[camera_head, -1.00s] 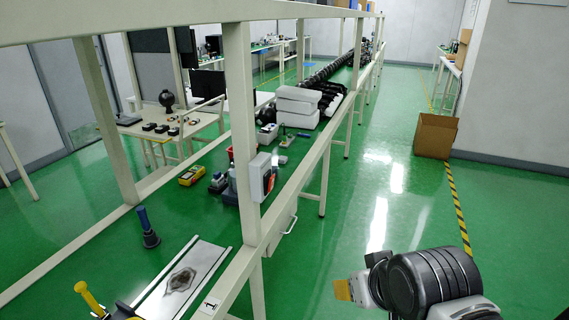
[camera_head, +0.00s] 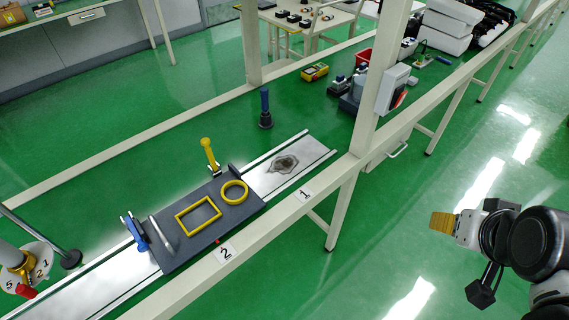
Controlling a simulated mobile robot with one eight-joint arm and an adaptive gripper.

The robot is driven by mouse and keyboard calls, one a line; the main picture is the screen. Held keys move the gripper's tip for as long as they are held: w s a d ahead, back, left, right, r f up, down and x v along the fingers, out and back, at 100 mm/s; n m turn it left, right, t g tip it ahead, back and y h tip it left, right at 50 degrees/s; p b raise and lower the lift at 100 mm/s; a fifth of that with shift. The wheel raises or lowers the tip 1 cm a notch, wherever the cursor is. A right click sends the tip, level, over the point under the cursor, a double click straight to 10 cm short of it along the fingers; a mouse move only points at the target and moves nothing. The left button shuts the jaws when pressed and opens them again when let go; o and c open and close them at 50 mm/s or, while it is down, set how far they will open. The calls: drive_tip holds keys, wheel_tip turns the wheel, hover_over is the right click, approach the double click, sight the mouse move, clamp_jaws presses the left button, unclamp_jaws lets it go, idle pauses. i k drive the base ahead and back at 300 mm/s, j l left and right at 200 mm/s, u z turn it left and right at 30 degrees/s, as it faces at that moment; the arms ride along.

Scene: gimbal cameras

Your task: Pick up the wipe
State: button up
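A flat grey-brown patch (camera_head: 285,163) with an irregular outline lies on the metal track (camera_head: 316,150), at the track's far end. It may be the wipe, but I cannot tell whether it is cloth or a stain. No other thing in view looks clearly like a wipe. My gripper (camera_head: 443,221) is at the right, over the green floor and well apart from the bench. A yellow-orange piece shows at its tip. I cannot tell whether its fingers are open or shut.
A dark board (camera_head: 215,225) on the track bears a yellow rectangular frame (camera_head: 198,216) and a yellow ring (camera_head: 234,192). A blue-handled tool (camera_head: 265,110) stands behind the track. A white post (camera_head: 366,100) and the bench's front rail (camera_head: 270,222) lie between my gripper and the track.

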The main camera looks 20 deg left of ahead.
sight(411, 81)
drive_tip(key=i+l+u, duration=0.4)
drive_tip(key=i+l, duration=0.45)
drive_tip(key=i, duration=0.5)
drive_tip(key=i+l+u, duration=0.4)
drive_tip(key=i+l, duration=0.8)
drive_tip(key=l, duration=0.1)
